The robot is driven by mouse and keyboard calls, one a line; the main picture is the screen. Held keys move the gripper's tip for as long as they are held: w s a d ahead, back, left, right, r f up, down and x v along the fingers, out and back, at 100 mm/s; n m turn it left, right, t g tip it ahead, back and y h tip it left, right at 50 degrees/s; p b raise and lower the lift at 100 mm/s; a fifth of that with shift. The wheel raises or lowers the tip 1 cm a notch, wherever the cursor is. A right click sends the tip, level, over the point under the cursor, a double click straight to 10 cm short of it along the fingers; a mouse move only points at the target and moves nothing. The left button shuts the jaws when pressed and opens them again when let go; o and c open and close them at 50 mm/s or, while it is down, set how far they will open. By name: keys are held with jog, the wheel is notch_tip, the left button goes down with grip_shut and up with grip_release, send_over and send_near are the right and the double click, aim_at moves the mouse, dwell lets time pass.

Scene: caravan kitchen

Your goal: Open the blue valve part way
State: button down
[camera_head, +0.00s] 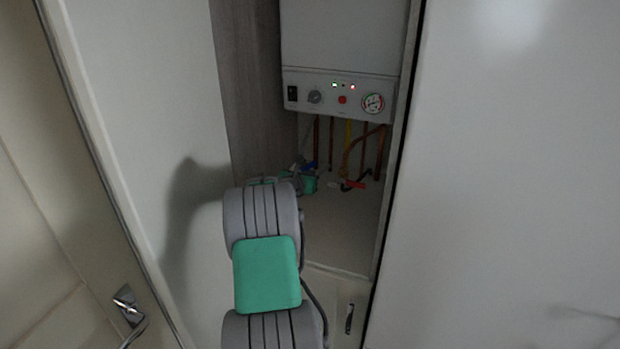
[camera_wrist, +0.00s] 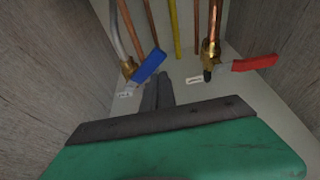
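The blue valve (camera_wrist: 149,66) has a flat blue lever on a brass body at the foot of a grey pipe. Its lever slants up to the right in the wrist view. In the head view only a small bit of blue (camera_head: 309,167) shows beside my gripper. My gripper (camera_wrist: 158,78) has its two dark fingers side by side with no clear gap, and nothing shows between them. The fingertips are just below the lever's right part in the wrist view; I cannot tell whether they touch it. My arm hides part of the cupboard in the head view.
A red-handled valve (camera_wrist: 254,63) stands to the right; it also shows in the head view (camera_head: 355,184). Copper and yellow pipes rise behind. The boiler (camera_head: 338,92) hangs above. Wooden side walls (camera_wrist: 38,75) leave a narrow space, with bare cupboard floor (camera_head: 340,225) in front.

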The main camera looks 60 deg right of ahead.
jog(key=shift+r, duration=0.35)
dwell(0.3)
